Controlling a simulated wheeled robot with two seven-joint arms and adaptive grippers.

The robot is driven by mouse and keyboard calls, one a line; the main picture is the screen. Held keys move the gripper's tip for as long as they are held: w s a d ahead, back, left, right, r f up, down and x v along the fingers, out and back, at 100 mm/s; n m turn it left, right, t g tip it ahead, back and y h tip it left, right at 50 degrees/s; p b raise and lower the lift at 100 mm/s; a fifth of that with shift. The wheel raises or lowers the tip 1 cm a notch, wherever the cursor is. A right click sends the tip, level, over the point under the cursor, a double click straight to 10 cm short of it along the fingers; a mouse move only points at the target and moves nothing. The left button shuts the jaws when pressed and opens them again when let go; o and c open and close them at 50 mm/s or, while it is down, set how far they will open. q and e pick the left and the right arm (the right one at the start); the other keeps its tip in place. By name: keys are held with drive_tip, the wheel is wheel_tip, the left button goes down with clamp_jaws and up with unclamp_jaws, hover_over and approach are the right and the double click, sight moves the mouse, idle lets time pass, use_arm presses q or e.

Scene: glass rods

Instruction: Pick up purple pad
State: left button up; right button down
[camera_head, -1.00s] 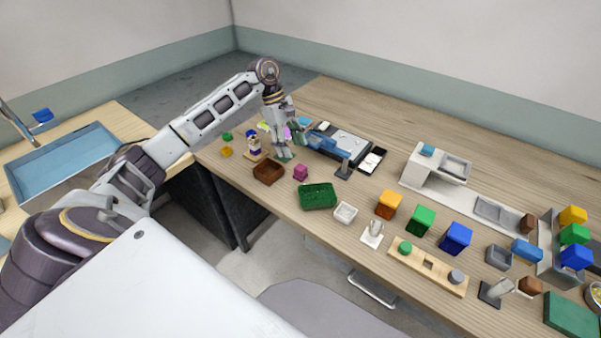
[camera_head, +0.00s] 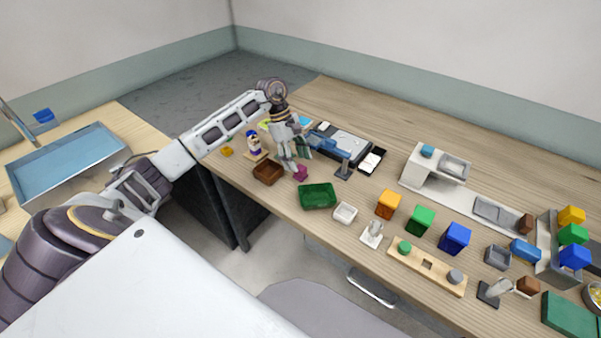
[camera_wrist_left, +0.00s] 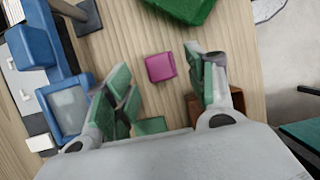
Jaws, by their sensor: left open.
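A small magenta-purple block (camera_head: 300,173), the only purple piece I can make out now, sits on the wooden table between the brown tray and the green tray. It also shows whole in the left wrist view (camera_wrist_left: 160,67). My left gripper (camera_head: 291,164) is open and empty just above and beside it, and partly overlaps it in the head view. In the wrist view the green-padded fingers (camera_wrist_left: 164,82) stand apart, with the block between and slightly beyond their tips. Any flat purple pad farther back is hidden behind my gripper. My right gripper is not in view.
A brown tray (camera_head: 267,181) and a green tray (camera_head: 317,205) flank the block closely. Yellow-green (camera_head: 264,122) and cyan (camera_head: 304,121) pieces lie behind.

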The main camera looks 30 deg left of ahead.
sight(300, 167)
use_arm(q)
drive_tip(key=x, duration=0.3)
drive_tip(key=shift+r, duration=0.1)
drive_tip(key=shift+d+f, duration=0.15)
drive_tip(key=shift+f, duration=0.35)
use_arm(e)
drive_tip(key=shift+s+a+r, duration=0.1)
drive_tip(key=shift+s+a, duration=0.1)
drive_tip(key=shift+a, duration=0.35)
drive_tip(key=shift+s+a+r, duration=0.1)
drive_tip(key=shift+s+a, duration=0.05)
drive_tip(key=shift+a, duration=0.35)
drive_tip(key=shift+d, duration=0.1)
use_arm(q)
drive_tip(key=shift+c, duration=0.3)
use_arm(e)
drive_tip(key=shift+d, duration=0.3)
use_arm(q)
drive_tip(key=c, duration=1)
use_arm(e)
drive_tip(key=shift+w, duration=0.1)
use_arm(q)
drive_tip(key=shift+c, duration=0.2)
wheel_tip(300, 167, up, 8)
drive_tip(key=shift+r, duration=1.05)
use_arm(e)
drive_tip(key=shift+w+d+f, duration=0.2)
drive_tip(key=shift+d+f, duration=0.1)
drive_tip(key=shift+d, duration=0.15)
